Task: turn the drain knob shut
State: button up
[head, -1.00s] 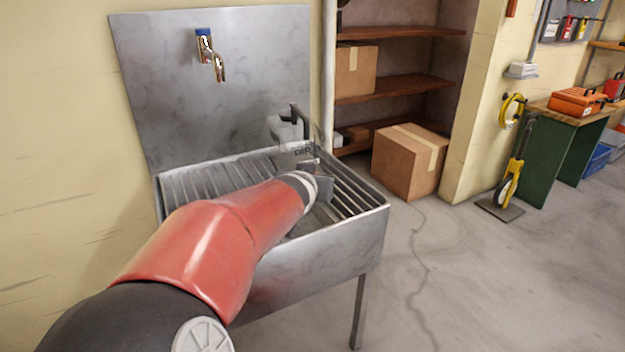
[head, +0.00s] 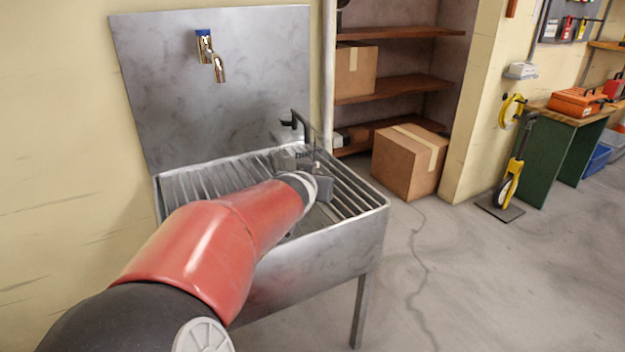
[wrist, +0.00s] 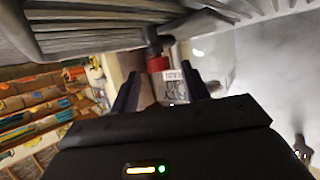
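My gripper (wrist: 160,80) shows in the wrist view with its two dark fingers spread apart. A red collar-like piece (wrist: 158,64) on a dark stem (wrist: 152,40) shows between the fingertips; I cannot tell whether it is the drain knob. A white label with dark print (wrist: 174,90) lies just below it, also between the fingers. I see no clear grip on either. My arm hides most of the gripper and the knob area there.
The metal sink (head: 330,255) has a ribbed inside and a raised rim around my gripper. A tap (head: 212,55) sticks out of its back panel. A cardboard box (head: 410,165) stands on the floor to the right. The floor beyond is mostly clear.

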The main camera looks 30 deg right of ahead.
jog(key=p+v, duration=0.2)
jog(key=v, duration=0.5)
jog(key=shift+s+a+r, duration=0.15)
jog(key=shift+s+a, duration=0.1)
jog(key=shift+s, duration=0.05)
